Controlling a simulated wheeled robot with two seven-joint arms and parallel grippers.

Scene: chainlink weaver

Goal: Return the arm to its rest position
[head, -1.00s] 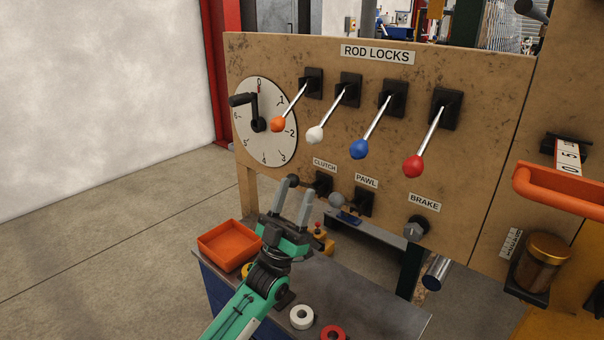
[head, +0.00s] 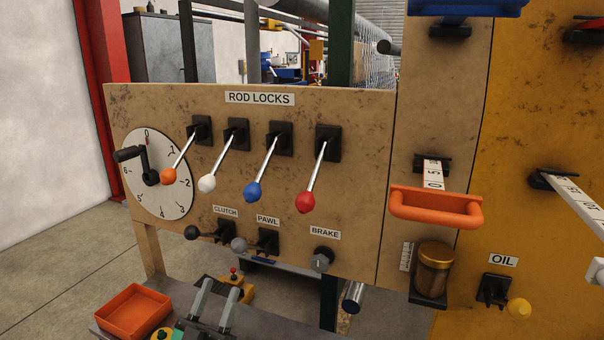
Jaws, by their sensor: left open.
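My left gripper (head: 214,303) shows at the bottom of the head view, with its two grey fingers apart and nothing between them. It is over the grey bench top, below the clutch lever (head: 205,233) and pawl lever (head: 254,242), and apart from both. The rest of my left arm is mostly below the picture's edge. My right gripper is not in view.
The panel carries a dial (head: 158,172) with a black crank and rod-lock levers with orange, white, blue (head: 253,191) and red knobs. An orange tray (head: 133,311) stands left of my gripper. An orange handle (head: 436,207) juts out at right.

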